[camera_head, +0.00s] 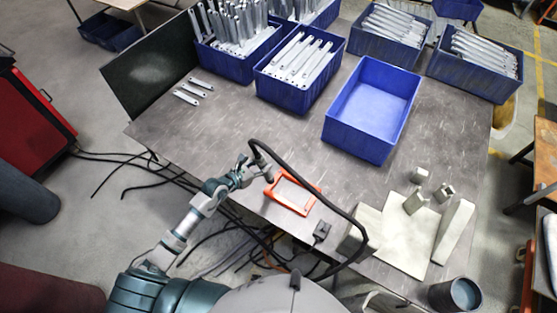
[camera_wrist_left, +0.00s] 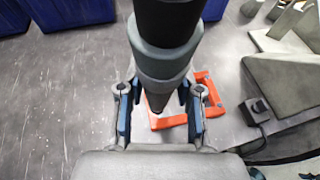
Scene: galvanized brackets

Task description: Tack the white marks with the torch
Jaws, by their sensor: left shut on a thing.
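My left gripper (camera_head: 252,174) is shut on the torch (camera_head: 263,162), just above the table beside an orange frame (camera_head: 313,202). In the left wrist view, the torch's grey and black barrel (camera_wrist_left: 165,65) runs between the two fingers of the gripper (camera_wrist_left: 159,100), with its tapered end over the orange frame (camera_wrist_left: 168,122). A thick black hose (camera_head: 335,208) curves from the torch to the right and back toward me. Pale grey plates (camera_head: 408,250) with small blocks lie at the table's right front. I cannot make out any white marks on them. My right gripper is not in view.
Blue crates of metal brackets (camera_head: 300,60) line the back of the table, with an empty blue crate (camera_head: 345,135) before them. Loose brackets (camera_head: 187,98) lie at the left. A dark cup (camera_head: 455,294) stands at the right front corner. The table's middle is clear.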

